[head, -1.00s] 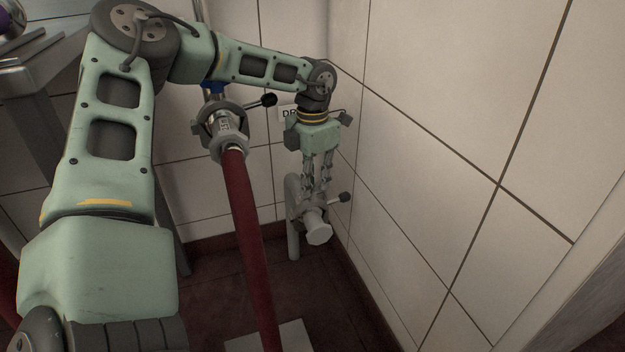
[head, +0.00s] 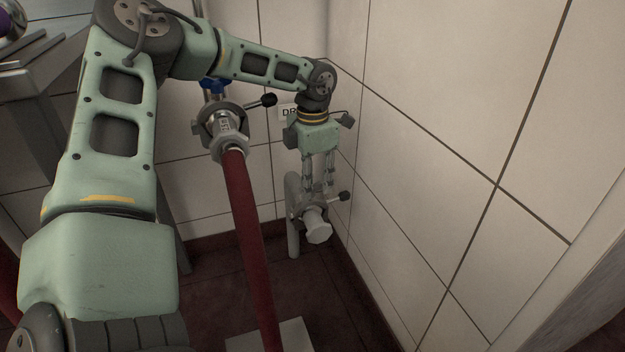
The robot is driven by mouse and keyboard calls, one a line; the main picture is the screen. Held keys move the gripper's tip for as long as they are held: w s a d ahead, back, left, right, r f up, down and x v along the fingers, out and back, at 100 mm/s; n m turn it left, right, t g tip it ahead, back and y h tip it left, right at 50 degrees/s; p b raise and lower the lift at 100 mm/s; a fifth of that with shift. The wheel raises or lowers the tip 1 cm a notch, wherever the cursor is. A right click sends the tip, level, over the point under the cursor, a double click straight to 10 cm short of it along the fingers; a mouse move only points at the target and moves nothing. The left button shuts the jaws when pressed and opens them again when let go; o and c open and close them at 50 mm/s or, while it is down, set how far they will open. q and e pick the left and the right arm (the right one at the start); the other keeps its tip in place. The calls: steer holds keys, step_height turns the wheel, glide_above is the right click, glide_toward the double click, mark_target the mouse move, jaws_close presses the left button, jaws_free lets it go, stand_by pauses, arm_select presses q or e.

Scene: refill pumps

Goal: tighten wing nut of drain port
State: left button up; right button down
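The drain port (head: 318,226) is a grey metal fitting with a pale round cap, low in the corner by the right wall. A short lever with a black knob (head: 344,196) sticks out on its right. My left gripper (head: 317,192) points down at the top of the port, its fingers at or touching the fitting. The fingers look slightly apart, and whether they hold the wing nut is too small to tell. The wing nut itself cannot be made out and may be behind the fingers. My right gripper is not in view.
A red hose (head: 247,235) runs down from a metal coupling (head: 226,130) with a black-knobbed lever, left of my gripper. A partly hidden label (head: 289,112) is on the back wall. Tiled walls close in right and behind. A metal table (head: 40,70) stands left.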

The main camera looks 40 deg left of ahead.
mark_target(313, 184)
arm_select(q)
step_height(313, 184, up, 12)
stand_by(0.5)
stand_by(0.5)
